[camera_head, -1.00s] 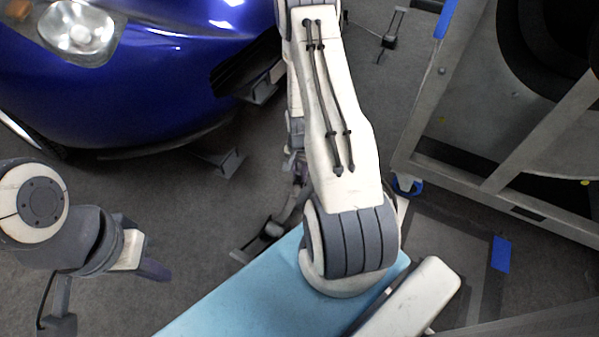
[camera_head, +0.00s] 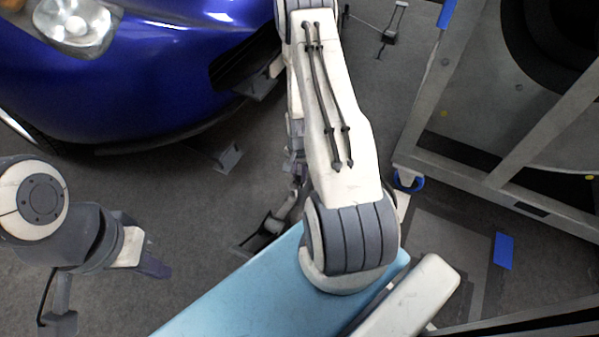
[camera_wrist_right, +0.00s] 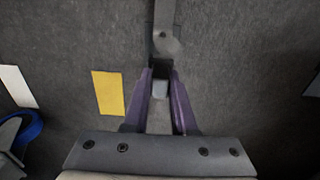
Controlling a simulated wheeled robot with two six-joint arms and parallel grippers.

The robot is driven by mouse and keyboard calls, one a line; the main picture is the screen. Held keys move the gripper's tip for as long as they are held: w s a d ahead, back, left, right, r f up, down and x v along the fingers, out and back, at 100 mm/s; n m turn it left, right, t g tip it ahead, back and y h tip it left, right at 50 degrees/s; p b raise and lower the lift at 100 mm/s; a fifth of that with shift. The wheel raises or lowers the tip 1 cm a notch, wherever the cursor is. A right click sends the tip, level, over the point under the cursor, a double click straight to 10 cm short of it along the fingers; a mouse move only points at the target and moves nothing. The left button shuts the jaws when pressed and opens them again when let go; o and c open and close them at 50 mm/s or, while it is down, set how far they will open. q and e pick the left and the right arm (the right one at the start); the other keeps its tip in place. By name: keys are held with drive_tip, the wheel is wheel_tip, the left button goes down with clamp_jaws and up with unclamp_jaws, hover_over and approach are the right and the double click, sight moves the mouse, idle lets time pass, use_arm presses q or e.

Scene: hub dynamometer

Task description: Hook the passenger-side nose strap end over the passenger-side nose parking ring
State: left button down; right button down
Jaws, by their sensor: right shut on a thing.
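My right gripper (camera_wrist_right: 160,98) is shut on a small dark and light grey piece (camera_wrist_right: 160,80) between its purple fingers in the right wrist view. It looks like the strap end. A flat grey metal strip with a rounded end (camera_wrist_right: 167,42) lies just beyond the fingertips; I cannot tell whether it touches the held piece or is the ring's fitting. In the head view my right arm hides most of this gripper, and the parking ring cannot be made out for sure. My left gripper (camera_head: 152,266) hangs at the lower left, away from the car; its opening is unclear.
The blue car's nose (camera_head: 150,85) fills the upper left. A dark floor fixture (camera_head: 265,230) lies beside my right arm. A wheeled grey frame (camera_head: 480,175) stands at right. Small brackets (camera_head: 228,157) stand near the bumper. Yellow (camera_wrist_right: 108,92) and white floor patches show in the wrist view.

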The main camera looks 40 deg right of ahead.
drive_tip(key=c, duration=0.6)
unclamp_jaws()
drive_tip(key=shift+c, duration=0.2)
wheel_tip(320, 180, up, 10)
drive_tip(key=p, duration=0.7)
drive_tip(key=shift+r, duration=0.25)
